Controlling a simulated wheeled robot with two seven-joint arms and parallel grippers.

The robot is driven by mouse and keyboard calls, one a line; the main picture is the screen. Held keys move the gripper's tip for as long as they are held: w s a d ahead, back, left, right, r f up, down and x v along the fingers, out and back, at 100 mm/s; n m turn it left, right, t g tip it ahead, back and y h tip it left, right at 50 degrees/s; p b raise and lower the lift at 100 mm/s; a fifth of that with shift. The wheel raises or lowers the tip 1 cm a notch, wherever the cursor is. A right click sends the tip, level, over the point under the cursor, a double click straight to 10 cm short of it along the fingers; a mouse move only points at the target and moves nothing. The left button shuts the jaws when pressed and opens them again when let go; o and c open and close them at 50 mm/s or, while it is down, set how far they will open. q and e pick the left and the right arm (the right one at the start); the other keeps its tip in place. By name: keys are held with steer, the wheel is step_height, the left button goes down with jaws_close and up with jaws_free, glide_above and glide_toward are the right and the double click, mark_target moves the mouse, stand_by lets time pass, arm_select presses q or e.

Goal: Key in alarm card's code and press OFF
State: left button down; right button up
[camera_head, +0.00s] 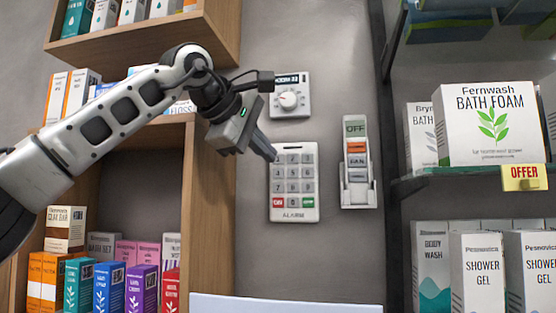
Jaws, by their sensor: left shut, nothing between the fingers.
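The alarm keypad (294,181) is a white wall panel marked ALARM, with rows of grey number keys. At its bottom are a red key (278,203) at left and a green key (308,202) at right; their small labels are hard to read. My left gripper (272,157) is shut and empty. Its fingertips are at the keypad's upper left, over or beside the top-left key; I cannot tell whether they touch it. I cannot make out an alarm card with a code. My right gripper is not in view.
A dial unit (289,96) is on the wall above the keypad. A white switch unit (357,165) with a green OFF label is to its right. Boxed goods fill a wooden shelf (212,170) at left and dark shelves at right. A pale panel (285,304) edges the bottom.

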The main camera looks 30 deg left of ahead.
mark_target(288, 199)
arm_select(q)
steer(key=shift+r, duration=0.1)
stand_by(0.7)
